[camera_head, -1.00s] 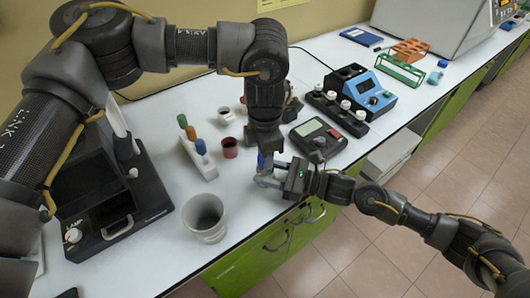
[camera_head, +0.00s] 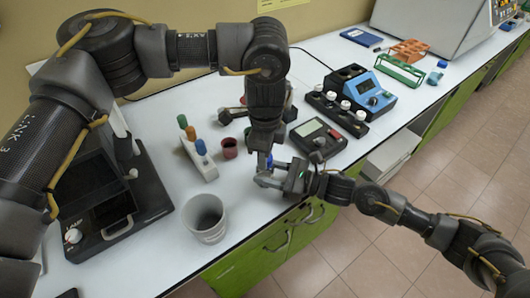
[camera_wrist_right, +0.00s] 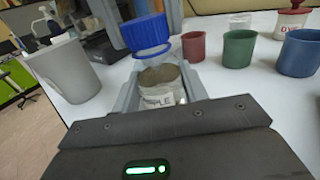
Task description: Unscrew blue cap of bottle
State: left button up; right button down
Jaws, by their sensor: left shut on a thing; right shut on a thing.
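The blue cap (camera_wrist_right: 146,33) is at the mouth of a small clear bottle (camera_wrist_right: 165,88) with dark contents and a white label. In the head view only a bit of blue cap (camera_head: 269,159) shows between the grippers. My right gripper (camera_head: 265,176) is shut on the bottle, with one finger on each side of it. My left gripper (camera_head: 263,150) comes straight down from above and is shut on the cap. Its fingers are mostly hidden in the head view.
A grey beaker (camera_head: 205,215) stands left of the grippers. A white rack (camera_head: 199,160) with coloured-top tubes and a red cup (camera_head: 229,147) stand behind it. A black meter (camera_head: 318,137) is to the right. The bench's front edge lies just below the grippers.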

pick_arm(q)
jog(key=n, duration=1)
jog(key=shift+r, duration=0.3)
jog(key=shift+r, duration=0.85)
jog(key=shift+r, duration=2)
pick_arm(e)
jog(key=c, duration=0.7)
grip_release()
